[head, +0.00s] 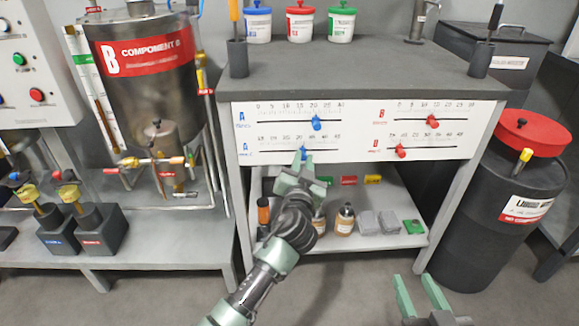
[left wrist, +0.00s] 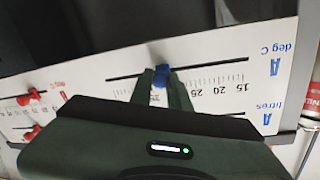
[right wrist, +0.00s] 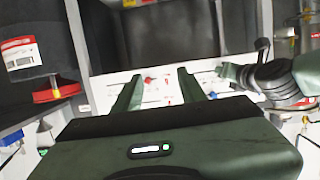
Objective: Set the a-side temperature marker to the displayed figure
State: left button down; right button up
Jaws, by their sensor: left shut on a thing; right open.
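The blue a-side temperature marker (head: 304,149) sits on the lower left slot of the white scale panel (head: 358,110). My left gripper (head: 304,161) reaches it from below and is shut on it. In the left wrist view the blue marker (left wrist: 161,74) shows between the fingertips on the "A deg C" scale, turned upside down, beyond the 25 mark. The marker's exact reading is hard to make out. My right gripper (head: 419,282) is open and empty, low in front of the bench at the right. I cannot make out a displayed figure.
Another blue marker (head: 316,123) is on the slot above; two red markers, upper (head: 432,121) and lower (head: 401,152), are on the right slots. A shelf (head: 350,240) with bottles is below. A black drum (head: 510,215) stands right and a steel tank (head: 150,75) left.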

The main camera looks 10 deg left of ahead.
pick_arm(q)
jog(key=shift+w+d, duration=0.2)
jog(key=shift+d, duration=0.65)
jog(key=c, duration=1.3)
grip_release()
jog(key=shift+c, duration=0.2)
pick_arm(e)
jog(key=r, duration=0.1)
jog(key=r+t, duration=0.1)
jog(key=w+r+t, duration=0.1)
jog(key=r, duration=0.1)
jog(key=shift+a+y, duration=0.3)
jog(key=shift+a, duration=0.1)
pick_arm(q)
jog(key=shift+s, duration=0.1)
jog(key=s+d, duration=0.1)
jog(key=s, duration=0.6)
jog(key=shift+s+p, duration=0.3)
jog(key=shift+p, duration=0.1)
pick_arm(e)
notch_tip(320, 180, down, 6)
jog(key=s+d+g+h, duration=0.1)
jog(key=g, duration=0.2)
jog(key=shift+s, duration=0.35)
jog(key=shift+d+r, duration=0.1)
